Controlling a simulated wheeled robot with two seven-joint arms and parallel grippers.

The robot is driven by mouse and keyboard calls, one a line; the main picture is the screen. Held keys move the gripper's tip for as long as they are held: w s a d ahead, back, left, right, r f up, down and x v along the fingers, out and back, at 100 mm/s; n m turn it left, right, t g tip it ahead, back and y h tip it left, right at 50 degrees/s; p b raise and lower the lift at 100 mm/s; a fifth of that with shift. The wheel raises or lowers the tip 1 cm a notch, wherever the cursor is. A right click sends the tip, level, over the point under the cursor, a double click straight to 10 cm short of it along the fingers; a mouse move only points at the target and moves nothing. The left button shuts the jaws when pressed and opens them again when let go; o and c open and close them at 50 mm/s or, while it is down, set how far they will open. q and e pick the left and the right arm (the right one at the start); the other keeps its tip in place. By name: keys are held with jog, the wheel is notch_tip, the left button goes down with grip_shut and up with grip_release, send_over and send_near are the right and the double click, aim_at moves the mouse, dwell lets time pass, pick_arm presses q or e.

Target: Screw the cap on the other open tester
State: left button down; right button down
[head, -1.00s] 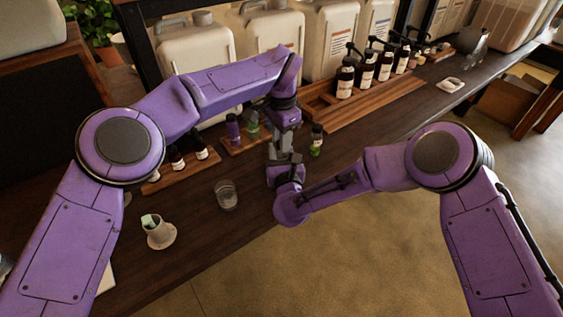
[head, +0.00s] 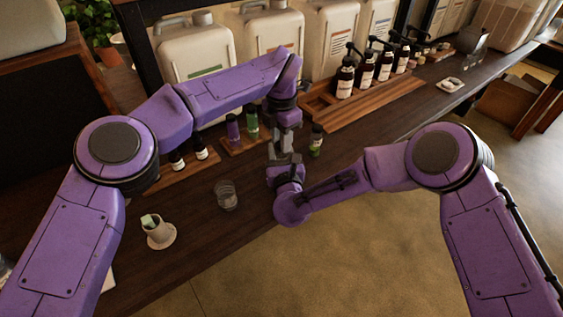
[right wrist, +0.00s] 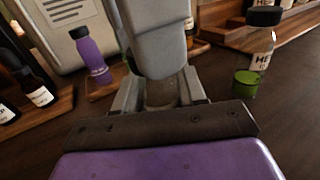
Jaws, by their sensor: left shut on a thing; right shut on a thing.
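My left gripper (head: 284,132) comes down from above and meets my right gripper (head: 284,163) over the counter's front part. In the right wrist view, my right gripper's fingers (right wrist: 158,94) are shut on a dull brownish tester (right wrist: 160,92), mostly hidden. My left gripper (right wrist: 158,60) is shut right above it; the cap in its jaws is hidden. A purple tester (head: 232,128) with a dark cap stands on a small wooden tray (head: 243,146), beside a green tester (head: 252,122). A clear tester (head: 316,142) with green liquid and a black cap stands just right of the grippers.
A glass (head: 226,196) and a cup (head: 158,231) on a saucer stand front left. Small dark bottles (head: 199,150) stand on a left tray. Pump bottles (head: 345,80) stand on a wooden rack (head: 352,113) behind. Large canisters (head: 195,50) line the back. The counter's front edge is close.

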pick_arm(q)
jog(key=m, duration=0.6)
jog(key=shift+s, duration=0.1)
pick_arm(e)
jog(key=shift+f, duration=0.1)
pick_arm(q)
jog(key=m, duration=0.3)
jog(key=shift+m, duration=0.3)
jog(key=m, duration=0.5)
jog(key=shift+f, duration=0.1)
jog(key=c, duration=0.8)
grip_release()
notch_tip(320, 180, up, 12)
jog(key=shift+r, duration=0.1)
